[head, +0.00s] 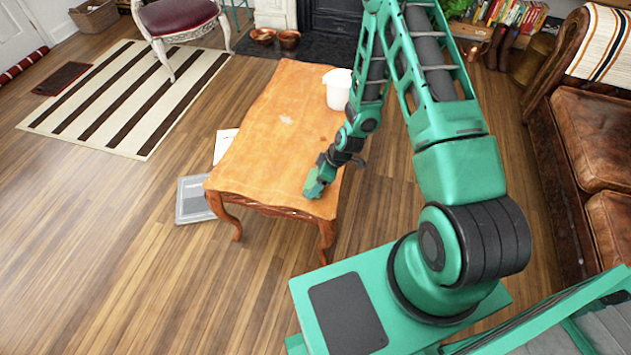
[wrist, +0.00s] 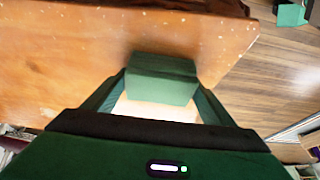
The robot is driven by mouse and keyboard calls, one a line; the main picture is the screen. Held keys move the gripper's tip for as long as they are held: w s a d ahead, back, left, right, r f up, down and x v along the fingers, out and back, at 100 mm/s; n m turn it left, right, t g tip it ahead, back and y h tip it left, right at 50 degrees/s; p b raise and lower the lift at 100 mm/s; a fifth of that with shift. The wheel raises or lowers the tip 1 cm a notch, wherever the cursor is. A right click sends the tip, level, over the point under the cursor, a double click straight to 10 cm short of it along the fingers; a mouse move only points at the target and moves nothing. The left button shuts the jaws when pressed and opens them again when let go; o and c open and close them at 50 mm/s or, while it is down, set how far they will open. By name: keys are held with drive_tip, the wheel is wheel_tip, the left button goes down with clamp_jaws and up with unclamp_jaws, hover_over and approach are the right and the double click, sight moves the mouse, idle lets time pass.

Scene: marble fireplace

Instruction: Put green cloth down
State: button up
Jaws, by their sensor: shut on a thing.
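My gripper (head: 322,176) is at the near right corner of the wooden table (head: 270,130), low over the top or its edge. In the wrist view, its two fingers are shut on the green cloth (wrist: 162,80), which looks like a thick, folded, block-like piece. The orange-brown tabletop (wrist: 60,60) shows beyond and to the left of the cloth. A pale patch shows between the fingers below the cloth; I cannot tell what it is. In the head view, the cloth is hard to separate from my green gripper. Whether the cloth touches the table is unclear.
A white mug-like container (head: 338,90) stands on the table's far right part. The table's middle and left are clear. A brown leather sofa (head: 585,140) is at right. A grey flat case (head: 192,200) lies on the floor left of the table, and a striped rug (head: 130,95) lies farther left.

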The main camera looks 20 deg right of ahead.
drive_tip(key=o, duration=1)
drive_tip(key=shift+f, duration=0.1)
drive_tip(key=v, duration=1.2)
drive_tip(key=shift+w+a+r, duration=0.1)
drive_tip(key=shift+r, duration=0.15)
